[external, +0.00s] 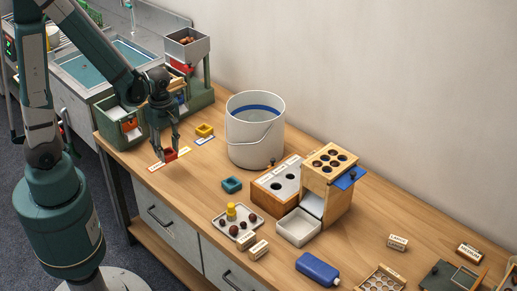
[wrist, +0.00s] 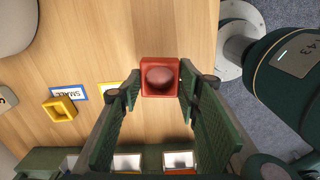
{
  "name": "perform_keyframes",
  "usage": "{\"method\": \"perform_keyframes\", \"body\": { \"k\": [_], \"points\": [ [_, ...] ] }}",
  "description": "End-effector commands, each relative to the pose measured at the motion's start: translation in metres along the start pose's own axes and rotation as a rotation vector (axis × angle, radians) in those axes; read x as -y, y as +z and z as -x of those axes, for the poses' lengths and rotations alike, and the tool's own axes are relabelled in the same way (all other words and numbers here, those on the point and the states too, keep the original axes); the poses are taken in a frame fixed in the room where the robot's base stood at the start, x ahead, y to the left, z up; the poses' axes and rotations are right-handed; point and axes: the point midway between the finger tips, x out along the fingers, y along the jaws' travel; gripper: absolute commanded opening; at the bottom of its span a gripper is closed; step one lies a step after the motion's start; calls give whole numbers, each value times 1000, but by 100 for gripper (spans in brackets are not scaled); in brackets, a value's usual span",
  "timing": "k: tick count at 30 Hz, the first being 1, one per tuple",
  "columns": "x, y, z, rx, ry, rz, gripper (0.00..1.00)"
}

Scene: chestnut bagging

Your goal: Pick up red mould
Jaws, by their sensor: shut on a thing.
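The red mould (external: 171,154) is a small square block with a raised rim, near the left end of the wooden table. In the wrist view the red mould (wrist: 160,92) sits between my fingertips, with a rounded brownish-red shape in its hollow; I cannot tell if this is a chestnut. My gripper (external: 168,149) points down and is shut on the mould's sides, as the wrist view of the gripper (wrist: 160,80) also shows. The mould looks close above the table by a red-edged card (external: 155,166); any gap is hard to judge.
A yellow mould (external: 204,130) and a blue-edged card (external: 205,140) lie to the right. A teal mould (external: 232,184) lies farther along. A white bucket (external: 256,140) stands behind, and a green machine (external: 200,97) stands at the table's left end. Bare wood lies toward the front edge.

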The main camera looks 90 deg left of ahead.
Motion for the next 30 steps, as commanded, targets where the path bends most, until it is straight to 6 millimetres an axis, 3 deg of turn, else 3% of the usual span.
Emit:
{"method": "perform_keyframes", "body": {
  "k": [6,12,30],
  "points": [
    [1,0,27,0,0,0,21],
    [0,0,40,0,0,0,21],
    [0,0,45,0,0,0,21]
  ]
}}
